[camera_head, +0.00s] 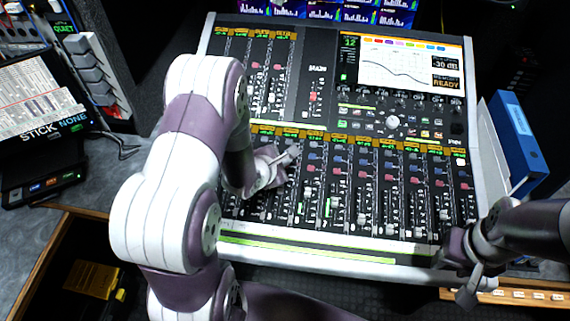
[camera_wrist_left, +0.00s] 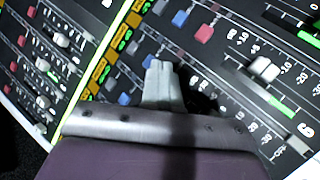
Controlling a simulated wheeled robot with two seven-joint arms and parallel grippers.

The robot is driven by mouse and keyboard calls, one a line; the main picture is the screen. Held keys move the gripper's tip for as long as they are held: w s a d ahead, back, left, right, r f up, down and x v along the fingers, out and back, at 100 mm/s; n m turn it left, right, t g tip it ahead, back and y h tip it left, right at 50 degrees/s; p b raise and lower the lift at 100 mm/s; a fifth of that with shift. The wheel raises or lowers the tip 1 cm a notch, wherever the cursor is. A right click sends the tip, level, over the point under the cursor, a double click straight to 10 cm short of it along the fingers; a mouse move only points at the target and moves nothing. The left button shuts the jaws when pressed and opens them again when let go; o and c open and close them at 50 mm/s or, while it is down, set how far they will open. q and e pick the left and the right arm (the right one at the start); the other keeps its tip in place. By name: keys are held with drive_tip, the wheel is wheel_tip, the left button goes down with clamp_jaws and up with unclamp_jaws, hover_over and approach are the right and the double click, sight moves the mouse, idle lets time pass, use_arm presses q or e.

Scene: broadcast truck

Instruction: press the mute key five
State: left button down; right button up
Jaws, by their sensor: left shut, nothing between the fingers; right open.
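The mixing console (camera_head: 468,120) carries a lower row of channel strips with blue and red keys above faders. My left gripper (camera_head: 293,152) is shut and empty over the left part of this row, near its upper keys. In the left wrist view my left gripper's fingertips (camera_wrist_left: 162,66) are together between two strips. Contact cannot be told, and no key is legibly marked as mute five. My right gripper (camera_head: 468,292) is open and empty at the console's front right corner.
A lit screen (camera_head: 400,63) fills the console's upper right. A blue binder (camera_head: 520,145) stands along its right side. At far left are a labelled rack (camera_head: 35,100) and a black box (camera_head: 45,180). A yellow case (camera_head: 92,278) lies low at left.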

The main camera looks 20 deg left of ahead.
use_arm(q)
drive_tip(key=shift+w+f, duration=0.1)
drive_tip(key=shift+f, duration=0.45)
idle(0.6)
drive_tip(key=shift+s+r+p, duration=0.2)
drive_tip(key=shift+r+p, duration=0.6)
drive_tip(key=shift+r, duration=0.1)
wheel_tip(320, 180, up, 6)
drive_tip(key=p, duration=0.6)
drive_tip(key=shift+s, duration=0.4)
drive_tip(key=shift+d, duration=0.1)
